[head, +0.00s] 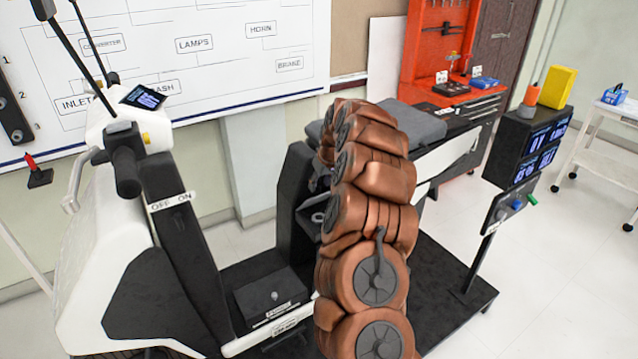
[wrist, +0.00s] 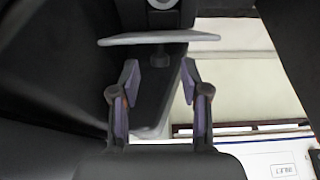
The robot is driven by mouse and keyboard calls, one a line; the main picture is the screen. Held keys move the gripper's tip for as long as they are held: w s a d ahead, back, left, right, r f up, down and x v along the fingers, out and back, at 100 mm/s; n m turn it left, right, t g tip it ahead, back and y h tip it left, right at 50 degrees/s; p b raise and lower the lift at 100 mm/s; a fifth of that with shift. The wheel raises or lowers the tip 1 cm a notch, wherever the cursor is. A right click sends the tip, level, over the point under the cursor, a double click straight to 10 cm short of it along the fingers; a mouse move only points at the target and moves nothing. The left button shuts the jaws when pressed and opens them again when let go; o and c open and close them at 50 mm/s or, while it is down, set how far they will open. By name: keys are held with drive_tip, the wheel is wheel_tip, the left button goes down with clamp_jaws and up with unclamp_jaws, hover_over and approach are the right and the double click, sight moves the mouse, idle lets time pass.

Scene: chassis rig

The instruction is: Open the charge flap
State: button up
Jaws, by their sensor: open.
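In the wrist view, a thin grey plate (wrist: 158,40), which looks like the charge flap, is seen nearly edge-on and seems to stand out from a dark panel. A round grey fitting shows above it at the picture's top edge, and a small dark knob (wrist: 160,63) shows just below it. My gripper (wrist: 160,76) is open, its two fingers spread on either side of the knob's line, tips a little below the plate in the picture. Nothing is held; I cannot tell whether anything touches. In the head view my copper arm hides the flap area and most of the gripper.
The white and black scooter (head: 95,265) stands on a black platform (head: 455,285), its seat (head: 415,122) behind my arm. A display post (head: 527,145) stands at the right. A whiteboard (head: 230,65) and a red tool cabinet (head: 420,60) are behind.

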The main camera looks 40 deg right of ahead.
drive_tip(key=shift+x, duration=0.95)
drive_tip(key=shift+c, duration=0.3)
drive_tip(key=shift+r, duration=0.1)
clamp_jaws()
